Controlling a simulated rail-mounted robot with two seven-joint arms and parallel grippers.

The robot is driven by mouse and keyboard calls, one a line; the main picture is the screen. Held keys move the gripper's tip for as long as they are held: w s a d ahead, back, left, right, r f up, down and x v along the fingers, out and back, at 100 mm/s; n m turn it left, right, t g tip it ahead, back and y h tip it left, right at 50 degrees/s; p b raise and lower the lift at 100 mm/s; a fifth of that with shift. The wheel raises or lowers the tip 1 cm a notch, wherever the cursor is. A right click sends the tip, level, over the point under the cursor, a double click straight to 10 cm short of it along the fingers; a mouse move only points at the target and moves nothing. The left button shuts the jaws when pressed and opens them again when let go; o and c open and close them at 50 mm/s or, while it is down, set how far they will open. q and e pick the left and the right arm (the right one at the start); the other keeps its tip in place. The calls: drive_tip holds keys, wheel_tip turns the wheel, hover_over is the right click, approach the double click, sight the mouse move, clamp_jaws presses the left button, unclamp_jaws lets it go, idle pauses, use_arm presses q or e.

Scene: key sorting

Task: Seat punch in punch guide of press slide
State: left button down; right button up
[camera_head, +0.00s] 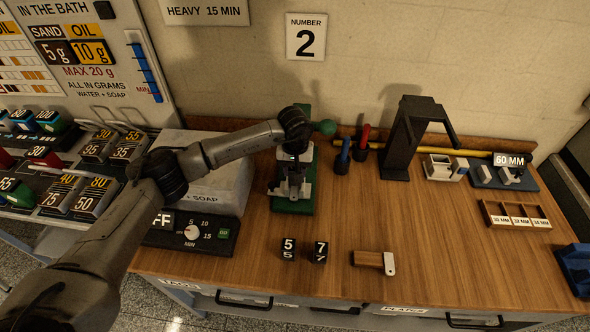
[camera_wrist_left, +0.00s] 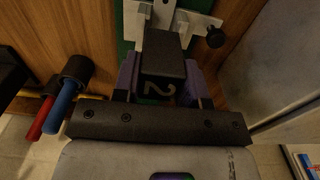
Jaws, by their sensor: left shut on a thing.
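The press (camera_head: 293,190) stands on a green base at the middle back of the bench, with a light metal slide and a green knob (camera_head: 325,127). My left gripper (camera_wrist_left: 163,82) is over the press, shut on a dark punch (camera_wrist_left: 163,70) marked 2. The punch sits between its purple finger pads, right against the pale metal part of the slide (camera_wrist_left: 195,22) in the left wrist view. Whether the punch is inside the punch guide cannot be told. In the head view my left wrist hides most of the punch. My right gripper is in neither view.
Two black punches marked 5 (camera_head: 288,249) and 7 (camera_head: 320,252) stand on the front of the bench. A wooden block with a metal tag (camera_head: 375,262) lies to their right. Blue and red handled tools (camera_head: 343,157) and a black stand (camera_head: 402,145) are right of the press.

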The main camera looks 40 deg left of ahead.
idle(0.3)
use_arm(q)
drive_tip(key=shift+f+b, duration=0.85)
drive_tip(key=shift+f, duration=0.05)
drive_tip(key=shift+f+b, duration=0.7)
drive_tip(key=shift+f, duration=0.1)
drive_tip(key=c, duration=0.6)
unclamp_jaws()
wheel_tip(320, 180, up, 14)
drive_tip(key=b, duration=0.2)
drive_tip(key=shift+b, duration=0.3)
